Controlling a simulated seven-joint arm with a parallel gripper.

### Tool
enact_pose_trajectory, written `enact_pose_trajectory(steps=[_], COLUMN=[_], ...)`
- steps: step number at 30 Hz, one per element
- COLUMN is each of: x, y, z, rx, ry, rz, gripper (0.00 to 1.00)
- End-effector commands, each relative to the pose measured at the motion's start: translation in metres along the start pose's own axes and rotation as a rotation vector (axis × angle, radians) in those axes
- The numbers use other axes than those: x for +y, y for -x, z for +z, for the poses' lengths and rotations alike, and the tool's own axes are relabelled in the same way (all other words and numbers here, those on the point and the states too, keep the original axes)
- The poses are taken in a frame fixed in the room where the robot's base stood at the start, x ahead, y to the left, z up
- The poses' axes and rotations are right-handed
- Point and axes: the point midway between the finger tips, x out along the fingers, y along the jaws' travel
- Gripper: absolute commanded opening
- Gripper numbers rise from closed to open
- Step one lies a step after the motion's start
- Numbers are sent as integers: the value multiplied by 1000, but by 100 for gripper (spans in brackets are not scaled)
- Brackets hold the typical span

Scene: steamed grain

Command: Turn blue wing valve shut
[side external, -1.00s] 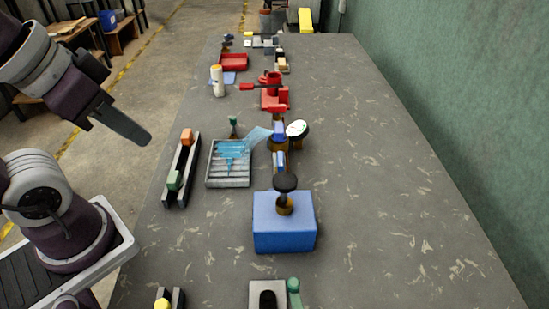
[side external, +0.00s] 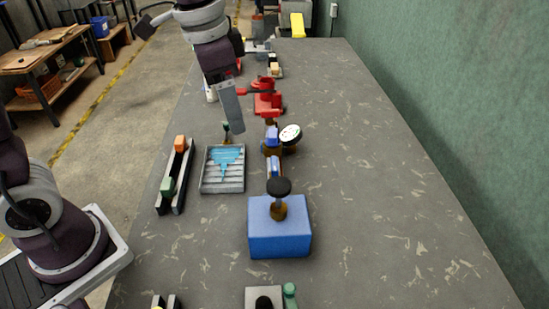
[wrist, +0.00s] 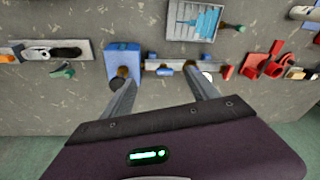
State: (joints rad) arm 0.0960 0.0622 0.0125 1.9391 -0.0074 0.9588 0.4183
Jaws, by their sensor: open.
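A blue wing handle (side external: 272,137) sits on the brass fitting beside the white round gauge (side external: 290,134) in the side view. A second blue part (side external: 274,165) lies nearer on the same line; I cannot tell for sure which is the wing valve. The line runs from a blue box (side external: 280,232) with a black round knob (side external: 279,187) on brass. A grated tray (side external: 207,184) left of the line holds blue water. My gripper (side external: 235,130) hangs above and left of the line. In the wrist view its open, empty fingers (wrist: 163,88) straddle the line's image, apart from it.
A red fixture (side external: 267,103) with a lever stands beyond the gauge, close to my gripper. A dark rail (side external: 174,178) with orange and green blocks lies left of the tray. A plate with a green handle (side external: 290,293) is at the front. The bench's right side is clear.

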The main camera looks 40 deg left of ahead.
Motion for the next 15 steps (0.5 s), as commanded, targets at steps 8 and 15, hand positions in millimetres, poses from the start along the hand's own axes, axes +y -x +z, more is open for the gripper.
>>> enact_pose_trajectory(steps=[8,15], x=[-9,-6], y=[-103,-142], z=[-68,-64], rx=[-150,-162], ry=[-271,-290], rz=[86,94], gripper=[69,69])
